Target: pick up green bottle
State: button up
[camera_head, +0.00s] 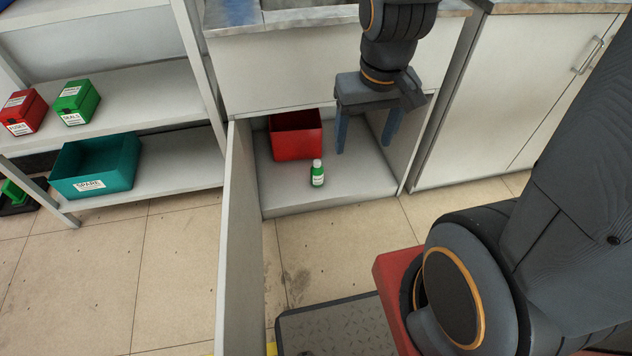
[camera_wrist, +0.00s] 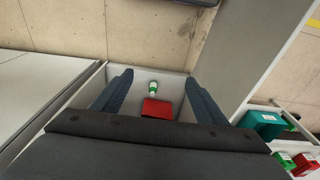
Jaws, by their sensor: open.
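The green bottle (camera_head: 317,175) has a white cap and a white label. It stands upright on the floor of the open cabinet (camera_head: 375,180), near its front edge. My gripper (camera_head: 366,148) is open and empty, in front of the cabinet opening and to the right of the bottle in the head view. In the wrist view, the bottle (camera_wrist: 153,88) shows between the two fingers of my gripper (camera_wrist: 158,85), some way beyond them. No finger touches it.
A red bin (camera_head: 296,136) stands behind the bottle in the cabinet. The open cabinet door (camera_head: 240,240) stands out at the left. A worktop (camera_head: 300,18) is above. Shelves at the left hold a teal bin (camera_head: 97,165) and red and green boxes.

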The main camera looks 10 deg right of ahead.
jog(key=w+f+b, duration=0.3)
jog(key=f+b, duration=0.3)
jog(key=f, duration=0.1)
jog(key=w+f+b, duration=0.3)
jog(key=f+b, duration=0.4)
jog(key=n+t+b, duration=0.3)
jog(key=b, duration=0.7)
send_over(319, 171)
jog(key=s+d, duration=0.2)
jog(key=s, duration=0.1)
notch_tip(319, 171, down, 31)
jog(key=shift+n+y, duration=0.4)
jog(key=shift+y, duration=0.3)
jog(key=x, duration=0.3)
jog(key=s+x, duration=0.1)
jog(key=x, duration=0.6)
jog(key=shift+s+a+f, duration=0.2)
jog(key=shift+f, duration=0.35)
jog(key=b+x, duration=0.1)
jog(key=x, duration=0.1)
jog(key=shift+a+f+b, duration=0.1)
jog(key=shift+f+b, duration=0.2)
jog(key=shift+f, duration=0.05)
jog(key=shift+b+x, duration=1.7)
jog(key=shift+x, duration=1)
jog(key=shift+c, duration=0.2)
